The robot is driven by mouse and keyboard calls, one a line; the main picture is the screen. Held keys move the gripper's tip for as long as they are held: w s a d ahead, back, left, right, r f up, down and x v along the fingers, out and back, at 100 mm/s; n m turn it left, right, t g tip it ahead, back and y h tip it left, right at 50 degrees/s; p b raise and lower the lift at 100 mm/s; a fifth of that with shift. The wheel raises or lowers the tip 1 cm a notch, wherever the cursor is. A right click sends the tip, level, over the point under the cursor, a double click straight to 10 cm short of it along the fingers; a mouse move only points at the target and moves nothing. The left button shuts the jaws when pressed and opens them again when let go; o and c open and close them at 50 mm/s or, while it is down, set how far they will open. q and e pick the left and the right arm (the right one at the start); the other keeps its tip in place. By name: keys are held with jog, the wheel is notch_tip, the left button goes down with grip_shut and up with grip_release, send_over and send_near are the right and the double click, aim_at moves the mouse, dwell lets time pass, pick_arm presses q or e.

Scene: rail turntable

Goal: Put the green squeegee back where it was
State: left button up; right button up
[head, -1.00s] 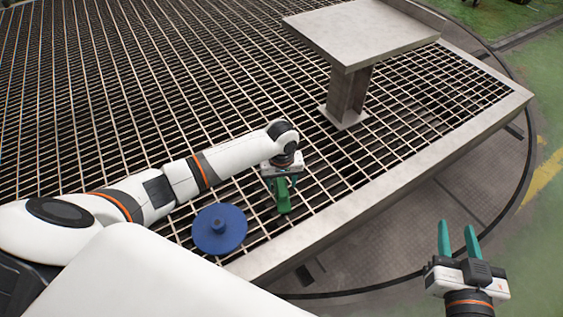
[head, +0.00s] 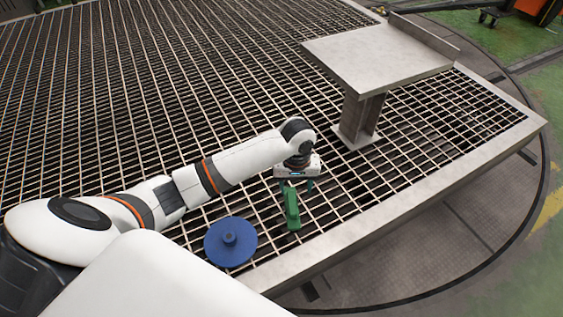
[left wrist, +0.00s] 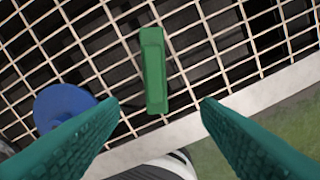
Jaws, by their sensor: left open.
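The green squeegee (head: 292,208) lies on the metal grating near the front edge of the platform. In the left wrist view the squeegee (left wrist: 154,70) shows as a long green body between and beyond the fingertips. My left gripper (head: 296,188) is above the squeegee, pointing down. Its teal fingers (left wrist: 160,101) are spread wide in the left wrist view, with visible gaps to the squeegee on both sides. My right gripper is outside the head view now.
A blue round disc with a knob (head: 230,241) sits on the grating (head: 200,110) left of the squeegee. A grey metal pedestal table (head: 378,52) stands on the grating at the back right. A pale metal rim (head: 420,195) borders the platform.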

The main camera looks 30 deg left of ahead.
pick_arm(q)
jog(key=s+d+f+m+t+h, duration=0.25)
jog(key=s+d+m, duration=0.35)
jog(key=s+d, duration=0.45)
jog(key=s+a+r+m+t+y, duration=0.2)
jog(key=s+a+r, duration=0.3)
jog(key=s+a, duration=0.2)
jog(key=s, duration=0.2)
jog(key=shift+s+r+m+t, duration=0.25)
jog(key=shift+s+m+t, duration=0.05)
jog(key=shift+t, duration=0.05)
jog(key=shift+a, duration=0.1)
